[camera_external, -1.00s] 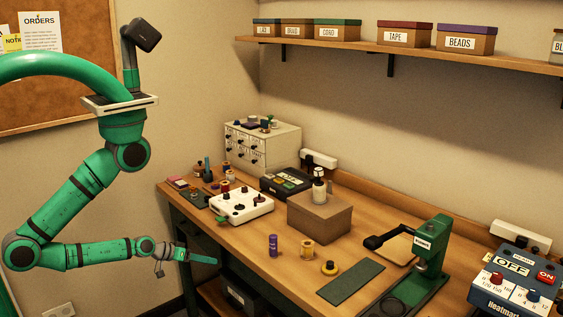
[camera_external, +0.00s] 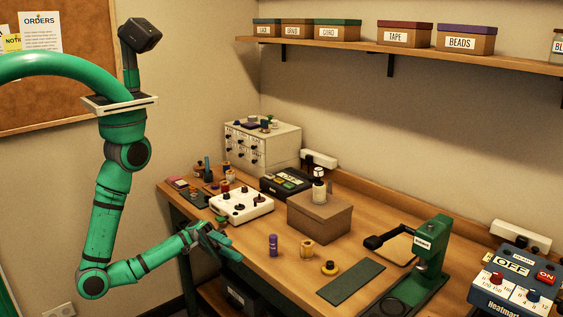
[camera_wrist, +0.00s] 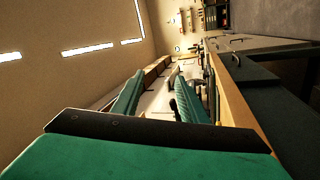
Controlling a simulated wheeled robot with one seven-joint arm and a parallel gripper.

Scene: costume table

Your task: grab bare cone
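No bare cone can be picked out with certainty; the items on the table are small in both views. A purple spool (camera_external: 273,245) and a tan, wood-coloured spool (camera_external: 307,249) stand upright near the table's front edge. A low yellow piece with a dark top (camera_external: 330,268) sits to their right. My gripper (camera_external: 228,247) is at the front edge of the table, left of the purple spool and apart from it. In the wrist view its two green fingers (camera_wrist: 155,98) are spread with a gap between them, holding nothing visible.
A white board with dark knobs (camera_external: 242,205) lies behind my gripper, and small items crowd the back left. A brown box (camera_external: 320,215) with a bottle on top stands mid-table. A green press (camera_external: 430,255) and dark mat (camera_external: 351,282) lie to the right.

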